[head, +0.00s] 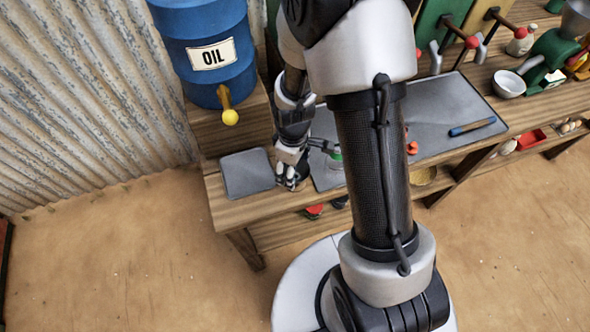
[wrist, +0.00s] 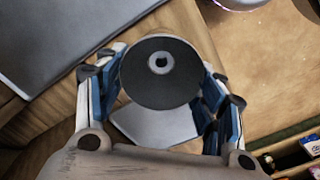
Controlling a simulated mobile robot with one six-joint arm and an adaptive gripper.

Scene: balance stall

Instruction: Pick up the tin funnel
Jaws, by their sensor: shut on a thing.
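My gripper (head: 290,180) is over the left part of the wooden counter, just right of a small grey mat. In the wrist view its fingers stand on both sides of a round, dark grey thing (wrist: 150,88) with a small pale-ringed hole at its middle. This looks like the tin funnel seen end-on, and the gripper is shut on it. In the head view the funnel is not clear, as the gripper and arm cover that spot. How far it is above the counter, I cannot tell.
The small grey mat (head: 246,172) is bare. A blue oil drum (head: 205,75) with a yellow tap stands behind it. A large grey mat (head: 450,105) bears a blue-handled tool (head: 472,127). A green device with a white pan (head: 507,84) stands at the right.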

